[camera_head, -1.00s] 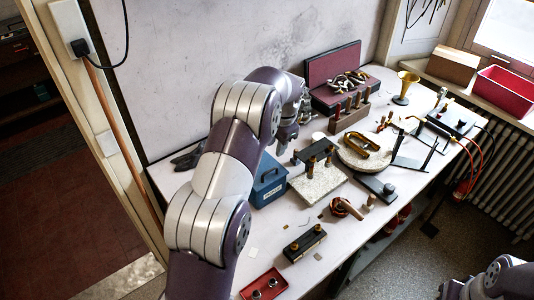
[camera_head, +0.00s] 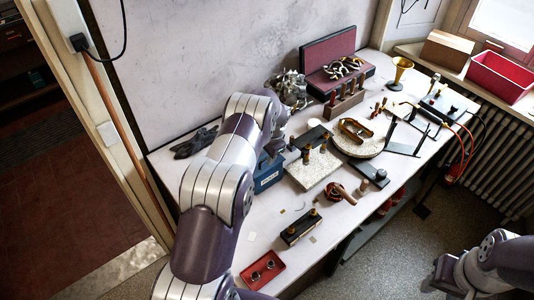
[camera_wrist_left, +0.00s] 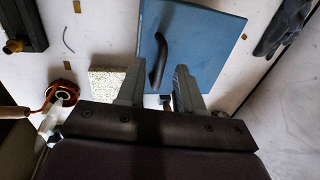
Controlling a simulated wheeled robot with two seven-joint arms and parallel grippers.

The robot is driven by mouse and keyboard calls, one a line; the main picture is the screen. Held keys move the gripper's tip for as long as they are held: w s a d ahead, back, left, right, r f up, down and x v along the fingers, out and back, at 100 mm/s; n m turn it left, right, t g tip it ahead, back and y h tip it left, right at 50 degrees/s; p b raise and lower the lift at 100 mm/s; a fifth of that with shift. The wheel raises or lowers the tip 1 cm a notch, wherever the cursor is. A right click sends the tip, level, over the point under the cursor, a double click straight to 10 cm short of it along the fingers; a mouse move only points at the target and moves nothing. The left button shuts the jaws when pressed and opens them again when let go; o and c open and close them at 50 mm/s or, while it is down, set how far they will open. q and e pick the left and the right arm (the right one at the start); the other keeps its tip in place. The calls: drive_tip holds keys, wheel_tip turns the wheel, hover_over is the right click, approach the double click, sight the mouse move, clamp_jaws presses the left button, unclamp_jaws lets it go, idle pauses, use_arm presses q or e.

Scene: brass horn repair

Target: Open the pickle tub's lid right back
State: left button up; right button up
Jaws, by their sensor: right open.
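The pickle tub (camera_head: 268,181) is a small blue box with a white label on its front, standing on the bench. My left arm and gripper hide part of its top. In the left wrist view its blue lid (camera_wrist_left: 205,50) looks flat and shut, with a dark bar handle (camera_wrist_left: 157,62) on it. My left gripper (camera_head: 274,147) is over the tub. Its two fingers (camera_wrist_left: 168,78) are apart near the handle's lower end; I cannot tell whether they touch it. My right gripper (camera_head: 432,284) is open and empty at the lower right, away from the bench.
A stone slab (camera_head: 314,170) with dark and brass tools stands right of the tub. Dark gloves (camera_head: 195,142) lie behind it to the left, by the wall. A red tray (camera_head: 262,270) and a black block (camera_head: 300,227) lie in front.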

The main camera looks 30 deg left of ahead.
use_arm(q)
clamp_jaws()
idle(1.3)
